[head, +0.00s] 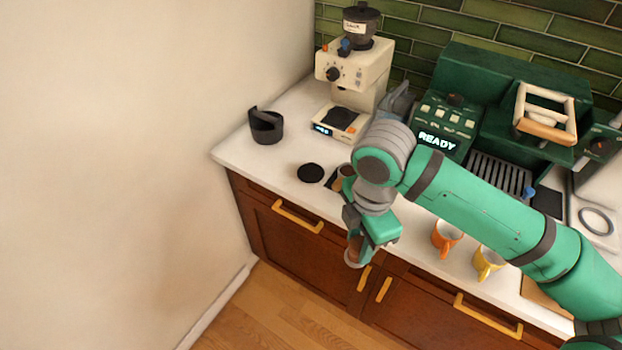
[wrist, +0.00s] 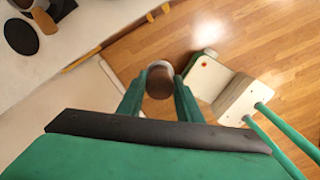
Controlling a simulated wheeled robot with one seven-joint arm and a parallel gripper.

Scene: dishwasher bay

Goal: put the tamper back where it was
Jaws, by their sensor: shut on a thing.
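My gripper (wrist: 159,98) is shut on the tamper (wrist: 160,82), whose round brown end faces the wrist camera, with a pale metal rim beyond it. In the head view the tamper (head: 353,252) shows beside my gripper, partly hidden, in front of the counter's front edge and above the floor. A black round disc (head: 310,172) lies bare on the counter; it also shows in the wrist view (wrist: 21,37). Right of it is a dark mat (head: 332,183) with a brown-handled thing (wrist: 45,20) at it, partly hidden by my arm in the head view.
A cream grinder (head: 355,70) and a black cup-shaped bin (head: 266,127) stand at the back left. A green espresso machine (head: 450,115) is behind my arm. An orange cup (head: 446,236) and a yellow cup (head: 488,262) stand near the front edge.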

